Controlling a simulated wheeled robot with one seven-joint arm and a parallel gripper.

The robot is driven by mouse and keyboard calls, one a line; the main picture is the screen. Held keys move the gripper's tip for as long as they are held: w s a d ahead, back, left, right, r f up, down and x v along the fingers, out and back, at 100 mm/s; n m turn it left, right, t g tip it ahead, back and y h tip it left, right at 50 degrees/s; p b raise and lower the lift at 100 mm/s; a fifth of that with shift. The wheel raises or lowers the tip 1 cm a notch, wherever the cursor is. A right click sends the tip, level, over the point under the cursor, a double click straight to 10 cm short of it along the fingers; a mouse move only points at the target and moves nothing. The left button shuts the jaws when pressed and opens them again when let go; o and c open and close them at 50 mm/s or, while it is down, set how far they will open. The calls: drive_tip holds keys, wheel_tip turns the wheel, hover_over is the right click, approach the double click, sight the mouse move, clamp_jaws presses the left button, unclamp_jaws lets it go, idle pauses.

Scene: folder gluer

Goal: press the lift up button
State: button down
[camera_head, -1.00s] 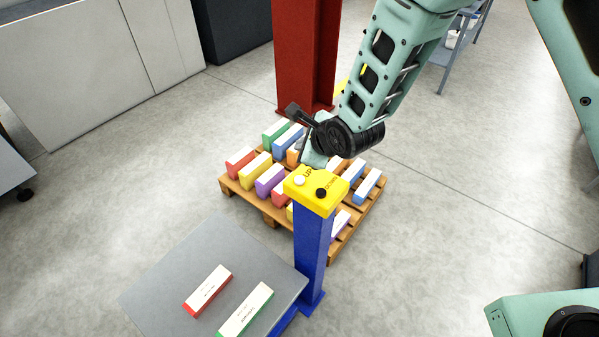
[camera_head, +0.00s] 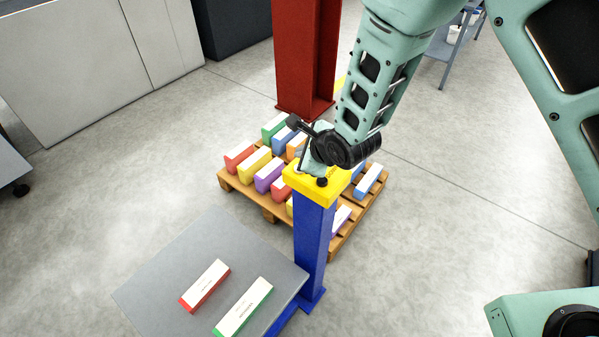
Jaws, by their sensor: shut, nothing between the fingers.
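The yellow control box (camera_head: 318,191) sits on top of a blue post (camera_head: 312,240) in the middle of the view. Its black button (camera_head: 322,182), on the DOWN side, shows at the front right. My gripper (camera_head: 305,168) points down over the left, far part of the box top, where the white button on the UP side lies. The gripper hides most or all of that white button and most of the lettering. The fingers look shut and empty. I cannot tell whether the tips touch the button.
A wooden pallet (camera_head: 240,189) with several coloured boxes stands behind the post. A grey lift table (camera_head: 165,265) with a red-edged box (camera_head: 205,285) and a green-edged box (camera_head: 244,306) is at the front left. A red column (camera_head: 305,60) rises behind the pallet. Floor is clear at right.

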drive_tip(key=shift+f+b, duration=0.45)
drive_tip(key=shift+f, duration=0.55)
drive_tip(key=shift+f, duration=0.1)
idle(1.1)
drive_tip(key=shift+f+b, duration=0.35)
drive_tip(key=shift+b, duration=0.15)
